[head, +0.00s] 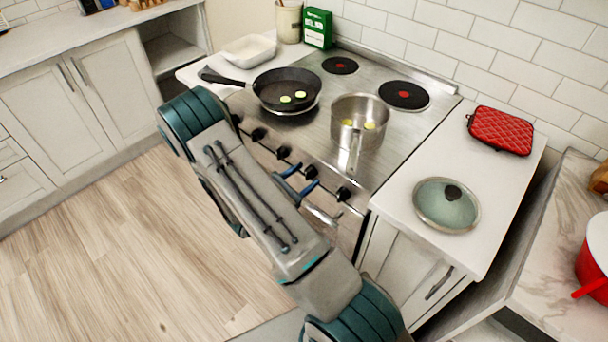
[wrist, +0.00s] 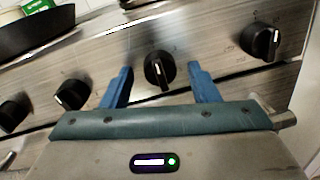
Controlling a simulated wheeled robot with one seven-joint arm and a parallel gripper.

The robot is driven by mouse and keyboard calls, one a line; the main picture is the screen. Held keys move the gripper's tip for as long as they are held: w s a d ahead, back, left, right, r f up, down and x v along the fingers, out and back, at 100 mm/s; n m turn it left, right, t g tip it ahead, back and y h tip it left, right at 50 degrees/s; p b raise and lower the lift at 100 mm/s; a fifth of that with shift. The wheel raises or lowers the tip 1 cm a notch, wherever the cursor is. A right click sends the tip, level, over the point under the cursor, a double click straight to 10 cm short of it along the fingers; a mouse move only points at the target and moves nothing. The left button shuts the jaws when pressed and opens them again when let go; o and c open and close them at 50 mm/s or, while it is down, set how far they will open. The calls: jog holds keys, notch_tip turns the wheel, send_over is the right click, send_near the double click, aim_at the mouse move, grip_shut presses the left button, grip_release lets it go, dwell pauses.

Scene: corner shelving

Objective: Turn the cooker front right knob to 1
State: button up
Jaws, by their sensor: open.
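The steel cooker (head: 365,170) has a row of several black knobs along its front edge. I cannot read any numbers at the knobs.
A saucepan (head: 360,110) stands on the front right of the hob, and a frying pan (head: 270,88) on the left. A glass lid (head: 446,204) and a red pot holder (head: 500,130) lie on the right counter (head: 405,180). The floor (head: 120,240) before the cooker is clear.

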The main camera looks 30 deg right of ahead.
jog(key=shift+w+d, duration=0.1)
jog(key=shift+d, duration=0.1)
jog(key=c, duration=1)
